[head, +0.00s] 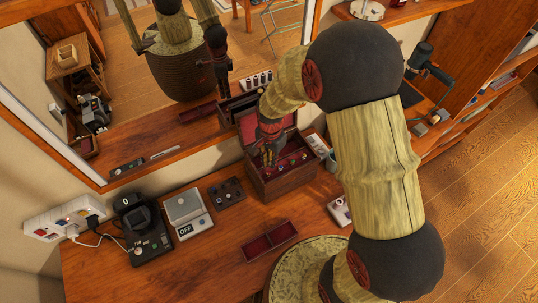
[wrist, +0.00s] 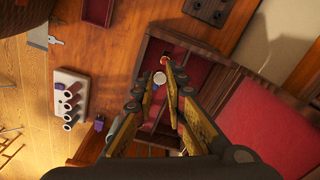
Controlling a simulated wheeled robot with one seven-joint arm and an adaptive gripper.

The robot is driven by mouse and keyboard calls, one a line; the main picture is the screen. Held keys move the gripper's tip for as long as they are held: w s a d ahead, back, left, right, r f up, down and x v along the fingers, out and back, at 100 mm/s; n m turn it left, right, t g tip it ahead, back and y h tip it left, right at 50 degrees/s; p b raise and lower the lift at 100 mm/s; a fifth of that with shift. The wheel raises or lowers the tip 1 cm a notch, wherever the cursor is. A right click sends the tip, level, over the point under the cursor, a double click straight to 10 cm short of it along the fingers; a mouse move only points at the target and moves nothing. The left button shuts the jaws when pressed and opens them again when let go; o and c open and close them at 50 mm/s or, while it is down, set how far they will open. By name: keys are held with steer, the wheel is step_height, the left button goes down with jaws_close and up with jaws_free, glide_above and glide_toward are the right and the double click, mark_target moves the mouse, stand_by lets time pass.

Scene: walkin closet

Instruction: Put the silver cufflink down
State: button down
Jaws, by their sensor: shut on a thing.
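My gripper (head: 268,150) reaches down into an open wooden jewellery box (head: 270,189) with red lining. In the wrist view the two fingers (wrist: 161,80) come close together over the box's compartments. A small round silver piece, which looks like the silver cufflink (wrist: 160,78), shows between the fingertips, and the fingers are shut on it. It is too small in the head view to make out. The box (wrist: 139,75) also shows in the wrist view, its red-lined lid at the right. Whether the piece touches the box floor cannot be told.
A small red-lined tray (head: 268,238) lies on the wooden table in front of the box. A dark board with knobs (head: 227,192), a scale (head: 187,213) and a black device (head: 146,234) stand to the left. A mirror (head: 150,70) leans behind.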

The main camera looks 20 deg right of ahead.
steer(key=w+f, duration=0.2)
steer(key=w, duration=0.1)
steer(key=w+f, duration=0.3)
steer(key=w+d+f, duration=0.1)
steer(key=w+f, duration=0.1)
steer(key=w, duration=0.1)
steer(key=shift+d+f, duration=0.1)
steer(key=shift+f, duration=0.05)
steer(key=shift+w+f, duration=0.2)
steer(key=shift+f, duration=1.6)
steer(key=shift+f, duration=0.2)
steer(key=c, duration=2.3)
jaws_free()
steer(key=shift+f, duration=0.1)
steer(key=shift+o, duration=1.1)
